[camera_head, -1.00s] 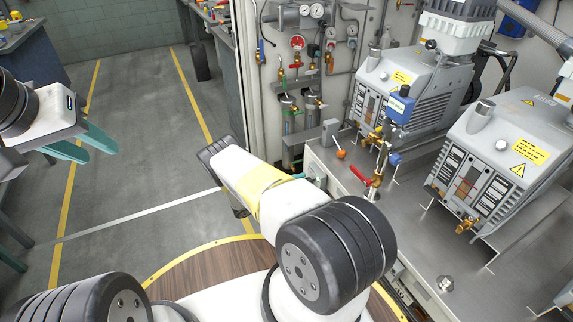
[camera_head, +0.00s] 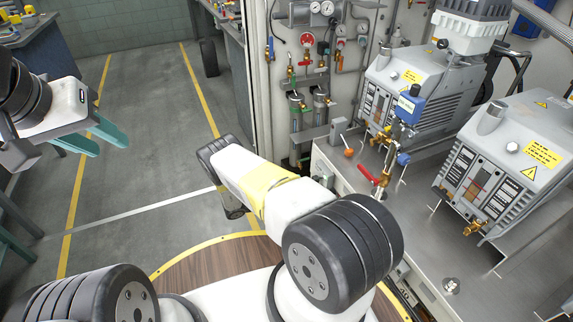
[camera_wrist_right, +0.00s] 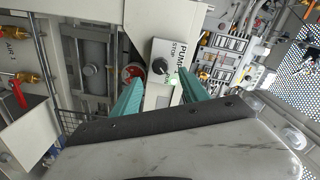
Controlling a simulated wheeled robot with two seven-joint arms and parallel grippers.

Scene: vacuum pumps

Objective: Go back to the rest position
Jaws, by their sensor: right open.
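My left gripper (camera_head: 112,148) is at the left of the head view, over open floor. Its two teal fingers are apart with nothing between them. My right gripper is mostly hidden behind my own right arm in the head view. In the right wrist view, the right gripper (camera_wrist_right: 158,84) shows two teal fingers spread apart. A grey switch box with a black knob (camera_wrist_right: 159,66), marked PUMP, appears between and beyond the fingers. I cannot tell how far off it is, and I see nothing gripped.
Two grey vacuum pumps (camera_head: 425,95) (camera_head: 507,170) stand on the metal bench (camera_head: 420,235) at right. A red-handled valve (camera_head: 368,174) and an orange-tipped lever (camera_head: 349,152) are near its left edge. A gauge panel (camera_head: 318,60) stands behind. The floor (camera_head: 140,110) at left is clear.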

